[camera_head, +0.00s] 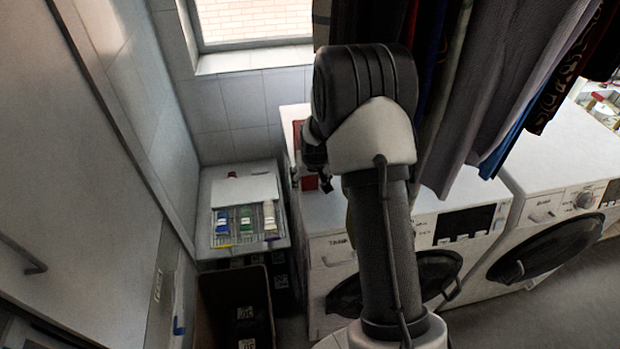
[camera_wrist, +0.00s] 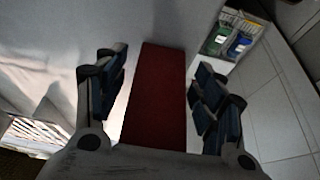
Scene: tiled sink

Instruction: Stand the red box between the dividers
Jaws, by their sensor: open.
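The red box (camera_wrist: 156,95) stands out between the two open fingers of my gripper (camera_wrist: 158,88) in the wrist view, with a visible gap on each side. In the head view only slivers of the red box (camera_head: 309,183) show on the washing machine top, beside my gripper (camera_head: 325,180), which my arm largely hides. The dividers are a wire rack (camera_head: 246,237) on a white surface left of the machine. The rack holds blue, green and pale items. It shows partly at the upper right of the wrist view (camera_wrist: 232,38).
The white washing machine (camera_head: 340,215) lies under my arm, with a second machine (camera_head: 560,165) to the right. Hanging clothes (camera_head: 500,80) crowd the right side. A dark open bin (camera_head: 235,300) stands below the rack. A tiled wall is behind.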

